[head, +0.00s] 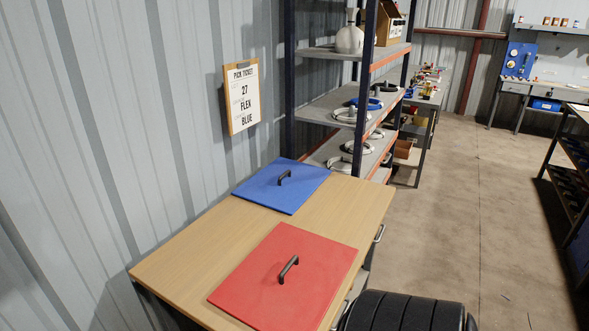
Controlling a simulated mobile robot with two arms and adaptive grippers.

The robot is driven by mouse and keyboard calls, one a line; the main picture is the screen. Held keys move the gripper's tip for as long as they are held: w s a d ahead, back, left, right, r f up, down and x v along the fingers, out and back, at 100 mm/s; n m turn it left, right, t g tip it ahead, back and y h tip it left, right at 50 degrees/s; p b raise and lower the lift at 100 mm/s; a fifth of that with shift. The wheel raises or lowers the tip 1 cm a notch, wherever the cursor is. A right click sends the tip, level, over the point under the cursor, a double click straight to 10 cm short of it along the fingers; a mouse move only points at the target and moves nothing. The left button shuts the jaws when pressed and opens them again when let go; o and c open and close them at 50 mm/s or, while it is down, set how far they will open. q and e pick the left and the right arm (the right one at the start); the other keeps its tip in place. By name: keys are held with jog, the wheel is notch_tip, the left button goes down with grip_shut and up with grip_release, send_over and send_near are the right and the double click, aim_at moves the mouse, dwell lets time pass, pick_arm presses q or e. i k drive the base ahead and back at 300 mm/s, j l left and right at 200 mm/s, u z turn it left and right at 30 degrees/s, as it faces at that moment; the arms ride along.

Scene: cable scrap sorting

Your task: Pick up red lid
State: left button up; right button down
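The red lid (262,285) is a flat square panel with a black bar handle (289,269) near its middle. It lies flat at the near end of the wooden-topped bench (185,255). The blue lid (272,194), with a similar black handle, lies farther back on the same bench top. Bare wood shows between the two lids. Neither of my grippers is in the head view, and nothing is touching the red lid.
A corrugated metal wall (130,120) runs along the left, with a pick ticket (242,97) reading 27 FLEX BLUE. Shelving (325,104) with coiled cables stands behind the bench. Open concrete floor (450,215) lies to the right. Workbenches stand farther back.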

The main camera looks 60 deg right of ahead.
aim_at(290, 282)
jog(key=z, duration=1.95)
jog(key=u, duration=2.35)
jog(key=z, duration=2.35)
